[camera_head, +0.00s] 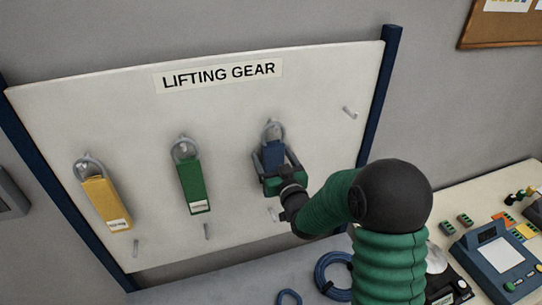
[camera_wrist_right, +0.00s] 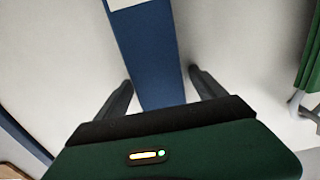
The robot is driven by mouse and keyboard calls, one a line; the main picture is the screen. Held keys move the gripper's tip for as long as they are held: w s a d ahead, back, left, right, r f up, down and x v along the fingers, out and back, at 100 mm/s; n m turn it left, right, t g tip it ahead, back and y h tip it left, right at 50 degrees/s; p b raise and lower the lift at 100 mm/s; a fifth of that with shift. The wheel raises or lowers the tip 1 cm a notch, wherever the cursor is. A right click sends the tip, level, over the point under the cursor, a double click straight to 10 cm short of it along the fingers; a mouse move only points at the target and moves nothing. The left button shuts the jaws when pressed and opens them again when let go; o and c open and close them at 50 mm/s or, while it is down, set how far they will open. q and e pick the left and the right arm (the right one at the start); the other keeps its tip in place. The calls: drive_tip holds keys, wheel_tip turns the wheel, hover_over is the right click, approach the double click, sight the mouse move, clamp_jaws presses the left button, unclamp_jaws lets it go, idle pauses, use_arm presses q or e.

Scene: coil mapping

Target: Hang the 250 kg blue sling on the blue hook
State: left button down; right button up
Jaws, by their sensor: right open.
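The blue sling (camera_head: 272,152) is a flat blue strap with a grey loop at its top, against the white board at the third upper hook (camera_head: 269,124). That hook looks grey, and I cannot tell whether the loop bears on it. My right gripper (camera_head: 271,158) is open, with one finger on each side of the strap. In the right wrist view the blue strap (camera_wrist_right: 150,55) runs between the two fingers (camera_wrist_right: 160,85), with gaps showing beside it. The strap's lower part is hidden by the gripper. My left gripper is out of view.
A yellow sling (camera_head: 105,203) and a green sling (camera_head: 193,185) hang to the left on the board (camera_head: 225,120). Lower pegs (camera_head: 207,231) and a free peg (camera_head: 349,112) stick out. Blue coils (camera_head: 321,274) lie below. A control box (camera_head: 497,258) stands at right.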

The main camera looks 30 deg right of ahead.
sight(275, 154)
drive_tip(key=shift+w+d+f, duration=0.1)
drive_tip(key=c, duration=0.6)
clamp_jaws()
drive_tip(key=shift+s+a+r+p, duration=0.1)
drive_tip(key=shift+s+r+p, duration=0.15)
drive_tip(key=shift+r, duration=0.25)
drive_tip(key=shift+s+a+r+p, duration=0.1)
drive_tip(key=shift+s+r+p, duration=0.05)
drive_tip(key=shift+r+p, duration=0.25)
drive_tip(key=shift+s+r+p, duration=0.2)
drive_tip(key=shift+r+p, duration=0.05)
drive_tip(key=shift+r, duration=0.3)
drive_tip(key=shift+f, duration=0.1)
drive_tip(key=shift+b, duration=0.4)
drive_tip(key=shift+b+v, duration=0.4)
drive_tip(key=shift+v, duration=1.3)
